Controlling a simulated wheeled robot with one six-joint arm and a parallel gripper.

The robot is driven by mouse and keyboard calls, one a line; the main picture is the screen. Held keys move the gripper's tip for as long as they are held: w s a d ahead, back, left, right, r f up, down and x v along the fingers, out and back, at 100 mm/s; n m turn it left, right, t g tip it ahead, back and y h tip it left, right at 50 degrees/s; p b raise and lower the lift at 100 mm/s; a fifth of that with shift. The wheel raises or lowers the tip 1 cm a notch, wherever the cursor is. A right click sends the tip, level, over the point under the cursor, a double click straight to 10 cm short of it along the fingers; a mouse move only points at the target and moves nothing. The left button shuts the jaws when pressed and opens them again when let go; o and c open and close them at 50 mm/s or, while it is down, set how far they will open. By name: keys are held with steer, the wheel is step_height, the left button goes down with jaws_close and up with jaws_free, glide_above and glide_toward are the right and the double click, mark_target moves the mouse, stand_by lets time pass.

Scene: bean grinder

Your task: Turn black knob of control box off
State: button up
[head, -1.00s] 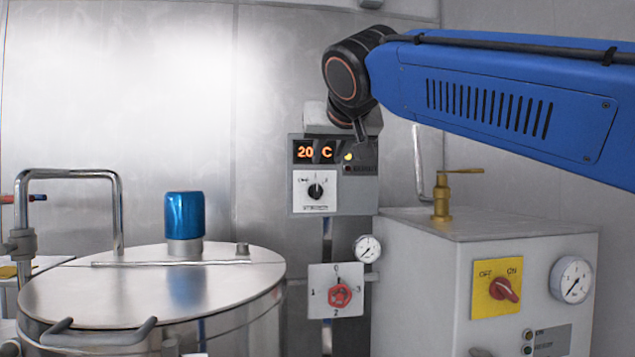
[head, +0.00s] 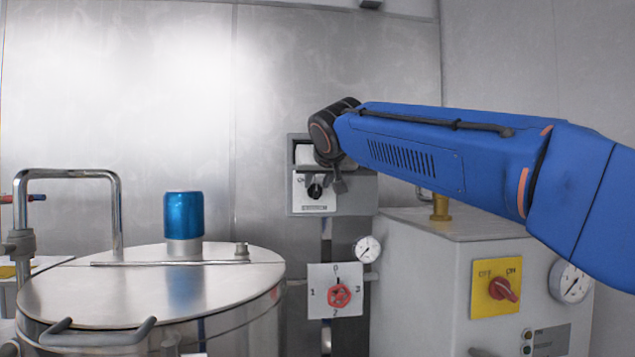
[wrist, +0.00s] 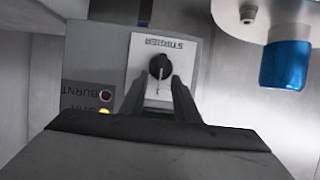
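The control box (head: 362,198) is a grey panel on the back wall, partly hidden behind my arm. Its black knob (head: 315,191) sits on a white plate (head: 315,208) at the box's lower left. In the wrist view, which is upside down, the black knob (wrist: 160,66) is round with a white pointer mark toward the bottom of the picture. My gripper (head: 326,180) is in front of the box, close to the knob. In the wrist view my gripper (wrist: 157,82) is open, its fingertips apart just short of the knob. I see no contact with it.
A red knob (head: 339,295) on a white plate is below the box, with a gauge (head: 367,249) beside it. A grey cabinet (head: 420,290) with a red switch (head: 503,289) stands right. A steel vessel (head: 75,295) with a blue cap (head: 184,215) stands left.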

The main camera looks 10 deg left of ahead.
steer(key=shift+w, duration=0.1)
steer(key=shift+c, duration=0.2)
jaws_close()
steer(key=shift+a, duration=0.15)
steer(key=shift+a+f+n+t+h, duration=0.1)
steer(key=shift+a+n+t+h, duration=0.3)
steer(key=shift+n+h, duration=0.6)
steer(key=n, duration=0.1)
steer(key=n+h, duration=0.1)
steer(key=a+n+t, duration=0.1)
steer(key=n, duration=0.1)
steer(key=shift+s+f+h, duration=0.3)
steer(key=shift+f+h, duration=0.05)
steer(key=shift+h, duration=0.05)
steer(key=shift+o, duration=0.2)
jaws_free()
